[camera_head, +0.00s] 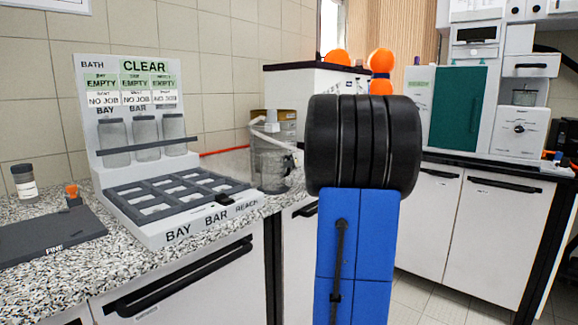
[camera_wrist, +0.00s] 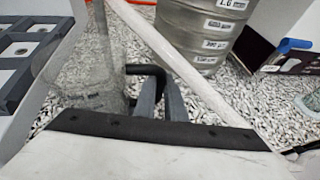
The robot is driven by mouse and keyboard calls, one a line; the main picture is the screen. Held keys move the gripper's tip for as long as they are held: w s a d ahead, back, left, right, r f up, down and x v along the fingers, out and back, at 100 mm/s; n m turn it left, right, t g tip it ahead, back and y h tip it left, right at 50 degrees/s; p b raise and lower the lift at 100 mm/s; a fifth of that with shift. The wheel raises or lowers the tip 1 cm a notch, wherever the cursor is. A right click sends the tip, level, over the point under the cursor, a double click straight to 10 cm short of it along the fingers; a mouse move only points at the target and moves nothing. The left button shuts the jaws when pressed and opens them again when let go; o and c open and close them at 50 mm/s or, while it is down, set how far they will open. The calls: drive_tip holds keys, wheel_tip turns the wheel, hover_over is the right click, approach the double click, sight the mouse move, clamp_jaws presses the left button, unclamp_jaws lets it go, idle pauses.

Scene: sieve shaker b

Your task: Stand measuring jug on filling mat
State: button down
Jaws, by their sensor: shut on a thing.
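The clear measuring jug (camera_head: 269,165) is at the right end of the speckled worktop, beside the bay rack. In the wrist view, its see-through wall (camera_wrist: 100,75) is at the left, and a dark bent handle (camera_wrist: 140,69) reaches toward my gripper (camera_wrist: 160,88). My gripper is shut on this handle. The jug looks upright; I cannot tell whether its base touches the worktop. My arm hides part of the head view to the right of the jug. I cannot pick out the filling mat for certain.
A white bay rack (camera_head: 160,235) with several jars stands left of the jug. A dark board (camera_head: 50,238) lies at the far left.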

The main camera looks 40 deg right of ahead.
drive_tip(key=c, duration=1.8)
unclamp_jaws()
drive_tip(key=shift+f, duration=0.1)
drive_tip(key=shift+s+r, duration=0.2)
drive_tip(key=v, duration=1.1)
drive_tip(key=shift+s+r, duration=0.1)
drive_tip(key=shift+s, duration=0.2)
